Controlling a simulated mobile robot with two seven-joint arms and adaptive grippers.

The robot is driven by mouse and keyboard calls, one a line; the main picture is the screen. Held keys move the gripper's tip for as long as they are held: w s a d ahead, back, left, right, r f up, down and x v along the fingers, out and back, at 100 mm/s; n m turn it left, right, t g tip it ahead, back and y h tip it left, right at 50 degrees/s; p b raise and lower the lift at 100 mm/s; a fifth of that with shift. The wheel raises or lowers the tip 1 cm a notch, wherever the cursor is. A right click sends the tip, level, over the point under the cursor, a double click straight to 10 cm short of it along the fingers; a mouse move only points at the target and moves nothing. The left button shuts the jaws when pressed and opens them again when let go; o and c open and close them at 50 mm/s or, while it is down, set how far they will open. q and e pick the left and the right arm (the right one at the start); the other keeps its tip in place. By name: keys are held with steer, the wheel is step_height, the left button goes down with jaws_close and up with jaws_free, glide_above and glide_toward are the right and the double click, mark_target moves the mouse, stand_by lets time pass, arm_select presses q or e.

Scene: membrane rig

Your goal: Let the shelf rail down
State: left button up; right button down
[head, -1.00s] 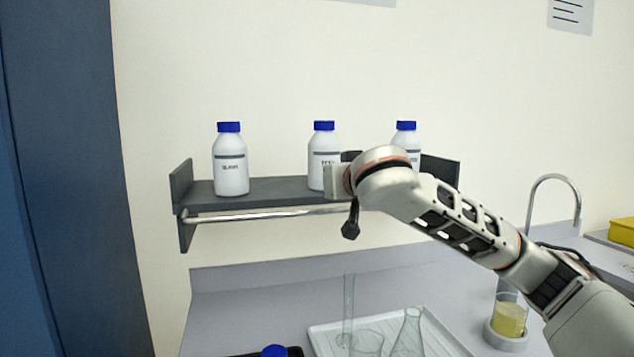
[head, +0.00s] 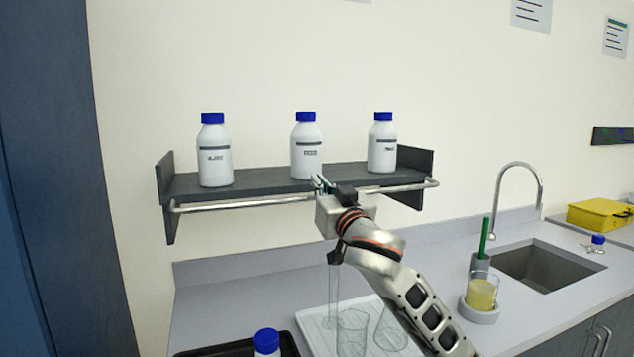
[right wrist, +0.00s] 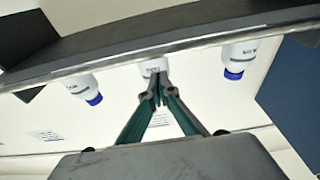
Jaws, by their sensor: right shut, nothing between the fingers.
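The shelf rail (head: 260,201) is a shiny metal bar along the front of the dark wall shelf (head: 268,187). It sits at about the height of the shelf's front edge, and it also shows in the right wrist view (right wrist: 200,42). My right gripper (head: 320,183) is at the middle of the rail, with its fingertips up near the shelf's front edge. In the right wrist view its green fingers (right wrist: 157,90) are together with nothing between them. Whether they touch the rail is unclear. My left gripper is not in view.
Three white bottles with blue caps, left (head: 214,155), middle (head: 306,150) and right (head: 382,145), stand on the shelf. Below, the counter holds a white tray (head: 312,322) with glassware, a beaker of yellow liquid (head: 481,292) and a sink (head: 545,264).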

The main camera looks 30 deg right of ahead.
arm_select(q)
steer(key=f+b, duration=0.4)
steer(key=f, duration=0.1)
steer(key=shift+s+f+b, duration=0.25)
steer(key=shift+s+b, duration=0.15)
arm_select(e)
steer(key=f+t, duration=0.3)
steer(key=shift+s+a+f+t+h, duration=0.15)
steer(key=shift+s+f+t+h, duration=0.15)
steer(key=shift+s+f+h, duration=0.1)
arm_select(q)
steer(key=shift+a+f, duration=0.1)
arm_select(e)
steer(key=shift+f, duration=0.1)
